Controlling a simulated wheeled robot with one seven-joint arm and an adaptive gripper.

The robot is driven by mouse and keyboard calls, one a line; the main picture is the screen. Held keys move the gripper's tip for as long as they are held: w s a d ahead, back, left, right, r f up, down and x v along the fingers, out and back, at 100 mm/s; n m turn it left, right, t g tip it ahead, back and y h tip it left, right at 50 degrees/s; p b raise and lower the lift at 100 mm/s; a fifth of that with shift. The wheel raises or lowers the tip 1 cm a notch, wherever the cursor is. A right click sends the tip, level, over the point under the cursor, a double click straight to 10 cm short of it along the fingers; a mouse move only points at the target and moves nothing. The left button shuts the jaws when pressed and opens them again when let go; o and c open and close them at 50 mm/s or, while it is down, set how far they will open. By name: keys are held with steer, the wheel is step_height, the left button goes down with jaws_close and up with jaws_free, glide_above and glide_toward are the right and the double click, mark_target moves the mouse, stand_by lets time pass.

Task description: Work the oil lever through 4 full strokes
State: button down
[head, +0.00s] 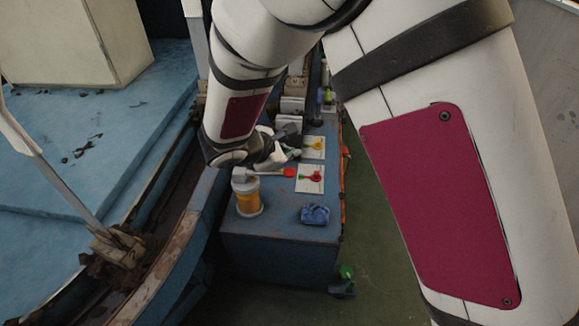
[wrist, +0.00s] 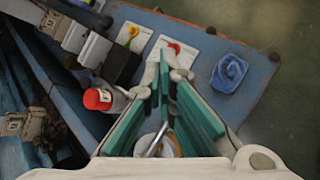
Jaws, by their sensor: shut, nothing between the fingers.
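The oil pump (head: 248,197), a amber cylinder with a pale grey top, stands on the near left of the blue bench. Its pale lever (head: 270,173) reaches right from the top, about level, to a red knob (head: 290,172). My gripper (head: 278,155) is just behind the lever; I cannot tell whether they touch. In the wrist view my gripper (wrist: 166,65) has its green-padded fingers shut with nothing held.
White plates with a red handle (head: 316,176) and a yellow handle (head: 317,146) lie on the bench. A blue cloth (head: 315,215) lies at the near right.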

steer(key=shift+a+r+p, duration=0.2)
steer(key=shift+r+p, duration=0.75)
steer(key=shift+r, duration=0.7)
stand_by(1.6)
